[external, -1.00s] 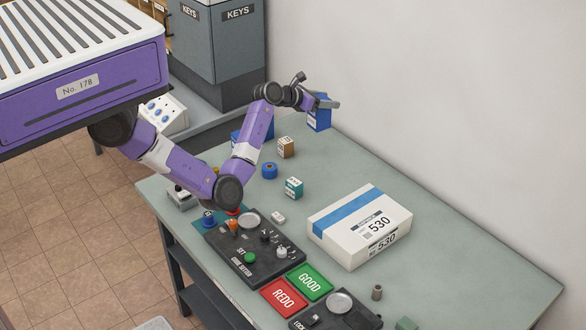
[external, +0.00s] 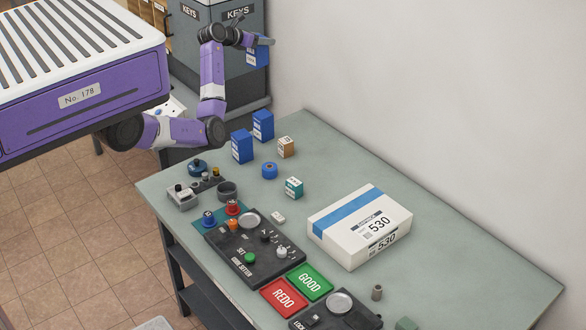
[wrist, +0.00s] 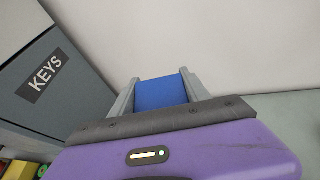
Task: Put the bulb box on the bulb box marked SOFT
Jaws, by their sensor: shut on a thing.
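My gripper (external: 268,41) is shut on a blue bulb box (external: 258,55), held in the air beyond the far left end of the table, in front of the grey key cabinet. In the wrist view the held box (wrist: 161,93) sits between both fingers. Two more blue boxes stand upright on the table's far left part: one nearer (external: 242,147) and one farther back (external: 263,125). Their labels are too small to read, so I cannot tell which is marked SOFT. My gripper is well above and behind them, apart from both.
A small brown box (external: 286,147), a blue roll (external: 270,170) and a teal box (external: 294,187) stand near the blue boxes. A large white carton (external: 345,240) lies on the right. The KEYS cabinet (external: 225,65) is close behind my arm. The wall borders the table's back.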

